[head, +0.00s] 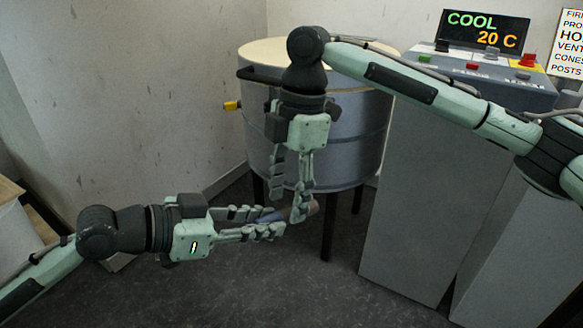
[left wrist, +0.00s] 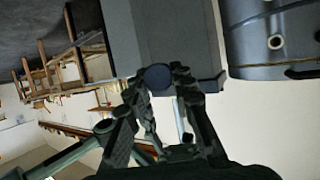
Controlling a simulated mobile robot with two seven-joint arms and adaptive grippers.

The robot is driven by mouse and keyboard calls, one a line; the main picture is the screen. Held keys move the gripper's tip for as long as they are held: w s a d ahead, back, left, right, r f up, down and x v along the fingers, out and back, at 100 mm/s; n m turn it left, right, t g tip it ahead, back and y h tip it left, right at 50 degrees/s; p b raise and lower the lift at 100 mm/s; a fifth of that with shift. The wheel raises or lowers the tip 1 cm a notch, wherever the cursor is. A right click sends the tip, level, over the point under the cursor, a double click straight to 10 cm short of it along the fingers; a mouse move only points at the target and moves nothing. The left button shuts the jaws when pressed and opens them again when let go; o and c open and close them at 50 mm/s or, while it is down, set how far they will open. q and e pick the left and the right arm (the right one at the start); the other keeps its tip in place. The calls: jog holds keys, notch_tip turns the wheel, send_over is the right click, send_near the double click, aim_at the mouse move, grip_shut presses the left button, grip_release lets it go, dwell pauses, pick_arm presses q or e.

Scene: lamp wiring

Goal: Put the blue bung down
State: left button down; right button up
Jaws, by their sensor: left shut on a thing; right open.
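My left gripper (head: 278,222) is shut on the blue bung (head: 272,216), held in the air in front of the kiln. The bung's round dark blue end (left wrist: 158,77) shows between the fingertips in the left wrist view. A brownish end sticks out past the fingertips in the head view; I cannot tell if it belongs to the bung. My right gripper (head: 289,203) points down from above, open, its fingers by the left fingertips. One right finger overlaps the bung in the picture, and I cannot tell whether it touches.
The round grey kiln (head: 350,130) stands on dark legs behind the grippers, with a yellow piece (head: 232,105) on its left side. A grey cabinet (head: 420,190) with buttons and a display (head: 483,32) reading COOL 20 C is at right. Wooden shelving (left wrist: 75,65) shows in the left wrist view.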

jog(key=shift+s+a+f, duration=0.1)
jog(key=shift+a+f, duration=0.05)
jog(key=shift+f, duration=1.05)
jog(key=shift+c, duration=0.4)
jog(key=c, duration=0.9)
pick_arm(q)
jog(key=c, duration=1.3)
grip_release()
pick_arm(e)
grip_shut()
pick_arm(q)
jog(key=shift+o, duration=0.4)
